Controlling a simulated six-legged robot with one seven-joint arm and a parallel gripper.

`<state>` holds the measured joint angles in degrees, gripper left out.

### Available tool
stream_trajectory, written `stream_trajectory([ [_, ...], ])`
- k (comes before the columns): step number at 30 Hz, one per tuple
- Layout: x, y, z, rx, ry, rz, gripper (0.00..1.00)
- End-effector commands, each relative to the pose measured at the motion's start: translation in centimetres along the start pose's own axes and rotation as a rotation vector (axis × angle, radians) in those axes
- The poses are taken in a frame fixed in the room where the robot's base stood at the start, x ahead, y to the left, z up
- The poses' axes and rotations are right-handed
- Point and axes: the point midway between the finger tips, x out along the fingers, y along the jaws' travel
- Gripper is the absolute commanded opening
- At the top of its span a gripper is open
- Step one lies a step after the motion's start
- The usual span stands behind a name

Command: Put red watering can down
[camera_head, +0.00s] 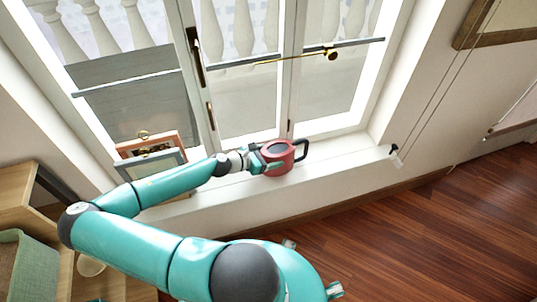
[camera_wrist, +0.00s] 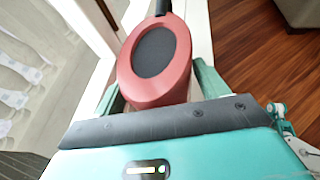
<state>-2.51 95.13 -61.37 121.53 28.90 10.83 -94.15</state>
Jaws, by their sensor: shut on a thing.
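The red watering can (camera_head: 279,158) is at the window, over or on the white window sill (camera_head: 335,151). I cannot tell whether its base touches the sill. It has a dark round top and a dark handle on its right side. My gripper (camera_head: 262,160) is shut on the can from the left. In the wrist view the can (camera_wrist: 154,84) fills the middle, tilted in the picture, with its dark top facing the camera. My teal fingers (camera_wrist: 157,100) lie on both sides of it. The can's underside is hidden.
Framed pictures (camera_head: 148,146) lean on the sill to the left of the can. The window (camera_head: 245,95) with its handles is behind. The sill is clear to the right, up to a small dark fitting (camera_head: 393,149). A wooden floor (camera_head: 400,225) lies below.

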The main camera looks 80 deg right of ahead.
Motion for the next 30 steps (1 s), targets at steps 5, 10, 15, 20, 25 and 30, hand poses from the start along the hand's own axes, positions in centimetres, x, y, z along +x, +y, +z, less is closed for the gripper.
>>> stream_trajectory([
  [5,0.1,-0.1,0.0,0.0,-0.001,0.0,0.37],
  [10,0.1,0.0,-0.1,0.001,0.0,0.0,0.95],
  [15,0.1,0.0,-0.1,0.001,0.0,0.0,0.95],
  [20,-0.1,0.1,0.1,0.0,0.001,0.0,0.95],
  [25,-2.4,0.3,0.0,0.0,0.002,0.003,0.95],
  [30,-6.2,0.3,0.0,0.001,0.003,0.006,0.95],
])
